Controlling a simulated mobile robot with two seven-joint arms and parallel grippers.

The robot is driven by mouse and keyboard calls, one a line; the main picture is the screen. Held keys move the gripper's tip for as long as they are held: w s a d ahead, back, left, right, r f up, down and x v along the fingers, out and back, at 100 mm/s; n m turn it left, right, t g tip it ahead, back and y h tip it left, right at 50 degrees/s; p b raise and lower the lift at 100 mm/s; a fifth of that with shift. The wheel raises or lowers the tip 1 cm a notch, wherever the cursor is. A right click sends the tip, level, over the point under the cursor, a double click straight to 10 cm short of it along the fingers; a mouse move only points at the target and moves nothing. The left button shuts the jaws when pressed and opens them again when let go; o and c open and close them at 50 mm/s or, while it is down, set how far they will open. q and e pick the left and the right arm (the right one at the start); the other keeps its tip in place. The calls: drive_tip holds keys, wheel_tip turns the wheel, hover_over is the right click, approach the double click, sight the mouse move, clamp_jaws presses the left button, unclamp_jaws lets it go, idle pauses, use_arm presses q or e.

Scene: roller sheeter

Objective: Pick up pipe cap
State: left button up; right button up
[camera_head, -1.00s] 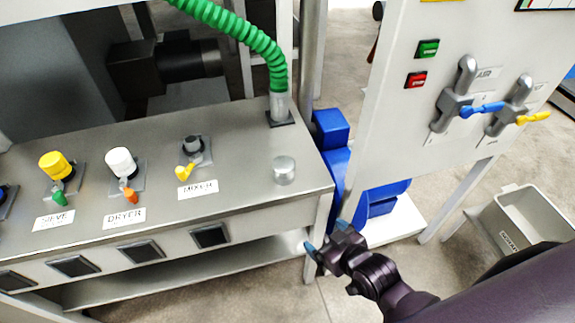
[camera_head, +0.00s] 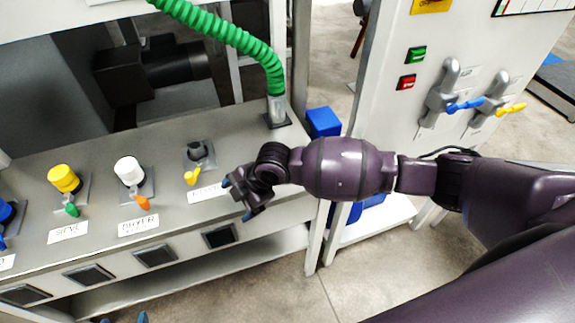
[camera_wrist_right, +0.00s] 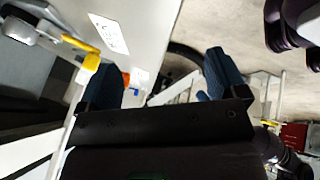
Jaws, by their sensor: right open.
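No pipe cap shows now in either view. The short silver cylinder seen earlier near the counter's right end, which may be the cap, is hidden behind my right arm in the head view. My right gripper (camera_head: 237,199) is open and empty over the counter's front edge by the partly covered mixer label (camera_head: 208,191). In the right wrist view its blue fingers (camera_wrist_right: 163,80) are wide apart with nothing between them. The blue fingertips of my left gripper (camera_head: 124,319) just show at the bottom edge, apart from each other.
The counter (camera_head: 100,200) carries a yellow-handled mixer valve (camera_head: 195,160), a white-topped dryer valve (camera_head: 130,172) and a yellow-topped sieve valve (camera_head: 65,180). A green hose (camera_head: 235,40) rises at the back. A white panel (camera_head: 385,110) stands to the right.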

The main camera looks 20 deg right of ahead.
drive_tip(key=w+d+r+n+h, duration=0.1)
drive_tip(key=d, duration=0.1)
drive_tip(key=w+d+r+n+g+h, duration=0.1)
drive_tip(key=d, duration=0.1)
drive_tip(key=w+d+r+n+h+p, duration=0.1)
drive_tip(key=w+d, duration=0.1)
drive_tip(key=d, duration=0.1)
drive_tip(key=shift+r+g+h, duration=0.2)
drive_tip(key=shift+g+h, duration=0.1)
drive_tip(key=shift+h, duration=0.1)
drive_tip(key=w+d+r, duration=0.1)
drive_tip(key=d, duration=0.1)
drive_tip(key=w+d+r+n+h, duration=0.1)
drive_tip(key=d+r, duration=0.1)
drive_tip(key=w+d+r+h, duration=0.1)
drive_tip(key=d, duration=0.1)
drive_tip(key=shift+d+r+n+g+p, duration=0.15)
drive_tip(key=shift+d+n+g+p, duration=0.15)
drive_tip(key=shift+d+g+p, duration=0.1)
wheel_tip(320, 180, down, 5)
drive_tip(key=shift+w+f, duration=0.1)
drive_tip(key=shift+f, duration=0.7)
wheel_tip(320, 180, down, 4)
drive_tip(key=shift+d+f, duration=0.1)
drive_tip(key=shift+d, duration=0.05)
drive_tip(key=c, duration=1.1)
